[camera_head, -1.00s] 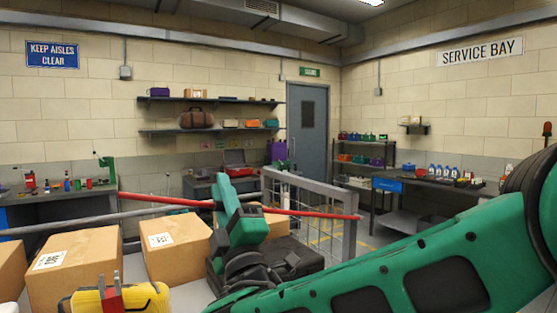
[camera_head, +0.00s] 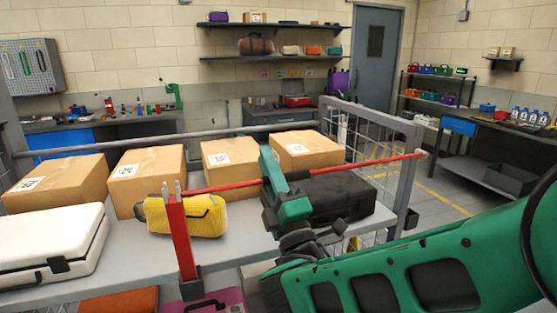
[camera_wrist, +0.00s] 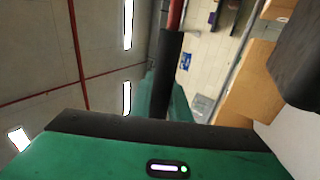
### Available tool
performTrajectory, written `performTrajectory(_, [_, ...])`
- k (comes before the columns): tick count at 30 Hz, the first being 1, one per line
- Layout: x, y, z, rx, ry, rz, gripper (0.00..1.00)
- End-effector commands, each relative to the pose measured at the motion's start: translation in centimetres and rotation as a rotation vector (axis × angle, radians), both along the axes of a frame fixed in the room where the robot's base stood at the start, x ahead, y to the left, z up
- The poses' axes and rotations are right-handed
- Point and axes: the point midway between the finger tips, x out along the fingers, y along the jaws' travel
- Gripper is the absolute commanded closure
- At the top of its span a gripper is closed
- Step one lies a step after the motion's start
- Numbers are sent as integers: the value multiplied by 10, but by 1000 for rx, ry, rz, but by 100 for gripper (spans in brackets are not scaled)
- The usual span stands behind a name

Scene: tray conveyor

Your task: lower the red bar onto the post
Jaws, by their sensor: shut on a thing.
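The red bar (camera_head: 375,161) runs almost level across the head view, its right end by the grey railing post. My green gripper (camera_head: 282,183) is shut on the bar around its middle. The red post (camera_head: 181,240) stands upright at the tray conveyor's front edge, with a small pronged fork on top. The bar's left end shows right at the fork, at about its height; I cannot tell whether it rests in it or is still apart. In the wrist view a short red piece, probably the bar (camera_wrist: 177,14), shows at the top.
A yellow case (camera_head: 205,218) lies just behind the post. A white case (camera_head: 45,245) lies at left and a black case (camera_head: 335,197) under the bar. Several cardboard boxes (camera_head: 150,180) line the back. A grey mesh railing (camera_head: 385,130) stands at right.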

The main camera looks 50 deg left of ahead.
Motion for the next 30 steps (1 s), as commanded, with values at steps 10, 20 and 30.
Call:
performTrajectory(10, [3,0,1,0,-4,-6,69])
performTrajectory(20, [0,1,0,-1,-2,-1,64])
performTrajectory(30, [-1,-6,-11,-8,2,-2,64])
